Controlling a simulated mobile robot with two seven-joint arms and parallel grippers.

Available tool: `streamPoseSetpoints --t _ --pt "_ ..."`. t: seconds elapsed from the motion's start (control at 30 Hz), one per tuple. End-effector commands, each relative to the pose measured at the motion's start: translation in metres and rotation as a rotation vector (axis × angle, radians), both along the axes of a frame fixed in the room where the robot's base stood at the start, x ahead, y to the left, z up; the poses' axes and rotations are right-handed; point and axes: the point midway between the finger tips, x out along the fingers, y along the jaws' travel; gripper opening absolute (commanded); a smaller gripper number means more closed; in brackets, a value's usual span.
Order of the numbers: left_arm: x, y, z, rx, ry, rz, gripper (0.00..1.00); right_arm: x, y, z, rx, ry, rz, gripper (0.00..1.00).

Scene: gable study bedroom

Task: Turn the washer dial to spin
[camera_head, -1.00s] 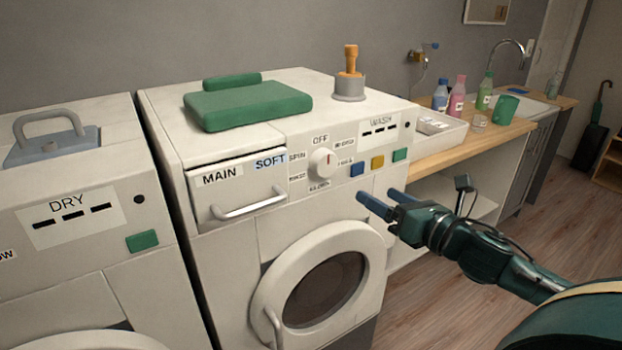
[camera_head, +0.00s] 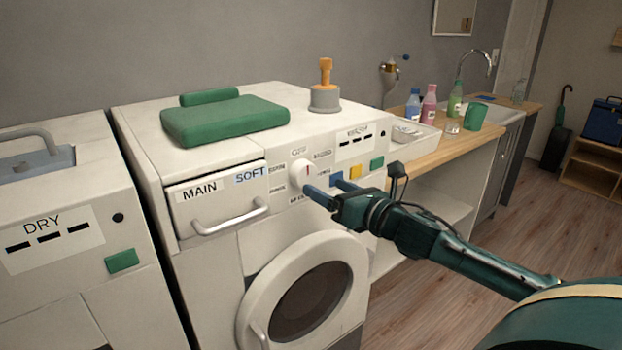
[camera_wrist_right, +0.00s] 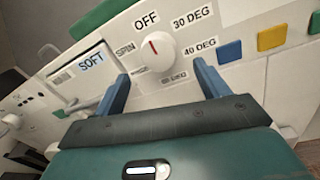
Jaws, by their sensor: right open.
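The white washer dial (camera_head: 302,172) is on the front panel of the washer (camera_head: 215,270), with a red pointer mark. In the right wrist view the dial (camera_wrist_right: 157,50) has its red mark towards the OFF label (camera_wrist_right: 146,20). The SPIN label (camera_wrist_right: 125,52) is just left of the dial. My right gripper (camera_head: 326,190) is open in front of the panel, just below and right of the dial. In the right wrist view its two blue fingers (camera_wrist_right: 160,88) stand apart, below the dial on either side, with nothing between them. My left gripper is not in view.
Blue, yellow and green buttons (camera_head: 355,172) sit right of the dial. The detergent drawer (camera_head: 222,200) is at left and the round door (camera_head: 305,300) below. A dryer (camera_head: 60,270) stands at left. A counter (camera_head: 440,145) with bottles is at right.

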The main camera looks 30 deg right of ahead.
Motion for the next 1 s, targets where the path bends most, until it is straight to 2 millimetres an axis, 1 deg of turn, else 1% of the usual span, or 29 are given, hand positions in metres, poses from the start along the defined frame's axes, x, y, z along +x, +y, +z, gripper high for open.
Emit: streamPoseSetpoints --t 0.07,0.3,0.5,0.63,0.9,1.0 --pt "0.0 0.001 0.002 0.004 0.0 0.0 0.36 0.01 0.002 0.003 0.0 -0.004 0.0 0.74" --pt "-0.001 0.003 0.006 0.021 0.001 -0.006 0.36 0.039 0.007 0.003 0.002 -0.003 0.0 0.74" --pt "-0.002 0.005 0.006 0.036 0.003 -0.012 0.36 0.055 0.009 0.001 0.002 -0.001 0.001 0.74" --pt "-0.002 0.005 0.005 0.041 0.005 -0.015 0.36 0.059 0.01 0.0 -0.001 0.0 0.001 0.74" --pt "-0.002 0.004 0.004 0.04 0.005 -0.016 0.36 0.059 0.01 0.0 -0.001 0.001 0.001 0.74" --pt "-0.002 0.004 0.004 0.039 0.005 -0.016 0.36 0.059 0.01 0.0 -0.001 0.001 0.001 0.66"
